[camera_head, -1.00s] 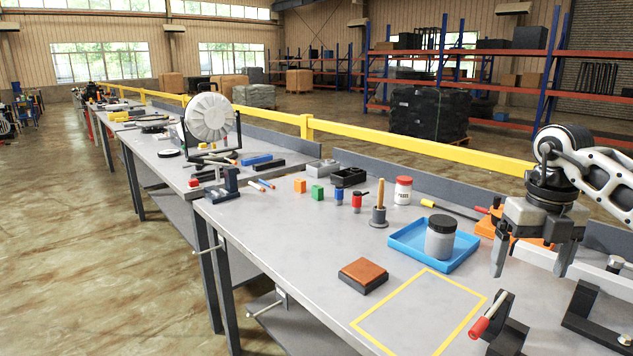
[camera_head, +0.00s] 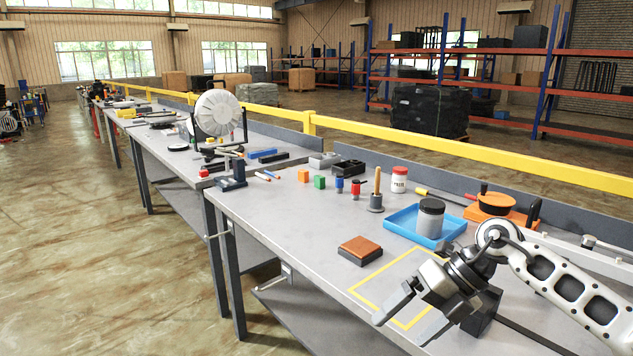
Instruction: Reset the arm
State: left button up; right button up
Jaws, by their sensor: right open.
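My right gripper (camera_head: 408,318) is in the camera_head view at the lower right. It is open and empty, tilted down to the left, over the yellow-outlined rectangle (camera_head: 367,304) on the grey workbench (camera_head: 290,222). Its white arm (camera_head: 570,283) comes in from the right edge and hides part of the bench's right end. A brown-topped dark block (camera_head: 360,250) lies on the bench to the left of the gripper, apart from it. My left gripper is not in view.
A blue tray (camera_head: 403,221) holds a dark-lidded jar (camera_head: 430,217) behind the gripper. A white red-lidded jar (camera_head: 399,179), a wooden-handled tool (camera_head: 376,190) and small coloured blocks (camera_head: 319,182) stand farther back. An orange device (camera_head: 496,206) is at right. The bench's front left is clear.

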jog(key=s+a+m+t+y, duration=0.3)
jog(key=a+m+y, duration=0.2)
jog(key=a+y, duration=0.15)
jog(key=s+a+m+t+y, duration=0.3)
jog(key=a+m+t+y, duration=0.15)
jog(key=a, duration=0.25)
jog(key=s+d+f+m+t+h, duration=0.1)
jog(key=d+f+m+t+h, duration=0.75)
jog(key=m, duration=0.85)
jog(key=s+d+f+m+g+h, duration=0.2)
jog(key=s+f+m+h, duration=0.1)
jog(key=s+f, duration=0.3)
jog(key=s+d+f+m+g+h, duration=0.2)
jog(key=s+f+m+g+h, duration=0.1)
jog(key=s+f+m, duration=0.3)
jog(key=shift+s+d+f+h, duration=0.35)
jog(key=shift+s+f+h, duration=0.05)
jog(key=shift+s+h, duration=0.4)
